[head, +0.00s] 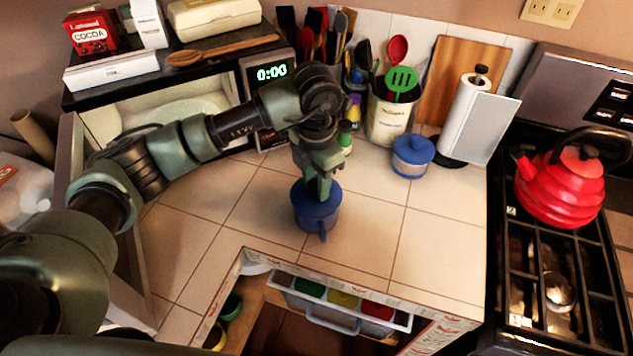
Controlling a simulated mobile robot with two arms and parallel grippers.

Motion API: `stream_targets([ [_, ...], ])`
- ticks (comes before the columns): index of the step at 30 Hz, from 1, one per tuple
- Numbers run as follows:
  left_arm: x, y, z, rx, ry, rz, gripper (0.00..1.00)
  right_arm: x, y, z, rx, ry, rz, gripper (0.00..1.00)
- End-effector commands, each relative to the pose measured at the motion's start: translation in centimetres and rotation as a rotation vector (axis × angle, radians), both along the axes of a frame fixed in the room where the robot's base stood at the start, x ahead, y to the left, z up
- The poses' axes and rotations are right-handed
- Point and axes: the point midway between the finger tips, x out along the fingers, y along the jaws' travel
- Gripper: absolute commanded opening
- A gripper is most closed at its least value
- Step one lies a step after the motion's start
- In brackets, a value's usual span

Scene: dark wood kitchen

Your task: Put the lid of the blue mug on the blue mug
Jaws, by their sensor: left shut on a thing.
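The blue mug (318,218) stands upright on the tiled counter, with its handle toward the front. My left gripper (323,187) points down from above, right over the mug's top. It is shut on the blue lid (303,190), which lies at the mug's mouth. The fingers hide the lid's middle. I cannot tell whether the lid sits fully on the rim or is slightly above it. My right gripper is not in view.
A blue-lidded jar (412,155) stands at the right, near a utensil crock (388,122) and a paper towel holder (468,120). A red kettle (562,185) is on the stove. An open drawer (340,312) lies below the counter's front edge. The counter right of the mug is clear.

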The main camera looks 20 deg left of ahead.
Motion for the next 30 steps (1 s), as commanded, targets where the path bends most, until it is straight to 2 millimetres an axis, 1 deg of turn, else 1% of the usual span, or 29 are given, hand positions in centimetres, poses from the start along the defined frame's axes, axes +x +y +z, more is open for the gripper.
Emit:
stream_targets([
  [1, -0.1, 0.0, -0.5, 0.000, 0.001, 0.000, 0.00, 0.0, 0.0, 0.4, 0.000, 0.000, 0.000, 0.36],
  [3, 0.0, 0.0, -1.0, 0.000, 0.000, -0.002, 0.00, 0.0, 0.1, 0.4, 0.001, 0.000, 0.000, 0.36],
  [9, 0.0, 0.0, -1.1, 0.000, -0.002, -0.002, 0.00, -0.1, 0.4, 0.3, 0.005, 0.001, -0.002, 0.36],
  [13, 0.0, 0.0, -1.5, 0.000, -0.002, -0.002, 0.00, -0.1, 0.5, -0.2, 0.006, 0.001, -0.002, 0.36],
  [14, 0.0, 0.0, -1.4, 0.000, -0.002, -0.002, 0.38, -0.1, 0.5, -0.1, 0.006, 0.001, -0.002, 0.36],
  [15, 0.0, 0.0, -1.3, 0.000, -0.001, -0.002, 0.49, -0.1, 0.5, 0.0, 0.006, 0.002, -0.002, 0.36],
  [16, 0.0, 0.0, -1.3, 0.000, -0.001, -0.002, 0.54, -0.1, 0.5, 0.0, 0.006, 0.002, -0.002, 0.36],
  [24, 0.0, 0.0, -1.3, -0.001, -0.001, -0.002, 0.54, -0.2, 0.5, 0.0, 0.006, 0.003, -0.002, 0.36],
  [28, 0.0, 0.0, -0.8, -0.001, -0.002, -0.002, 0.54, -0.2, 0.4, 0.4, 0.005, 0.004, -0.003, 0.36],
  [30, 0.1, -0.1, -0.1, -0.002, -0.006, -0.001, 0.54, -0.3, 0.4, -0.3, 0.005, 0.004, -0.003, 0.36],
])
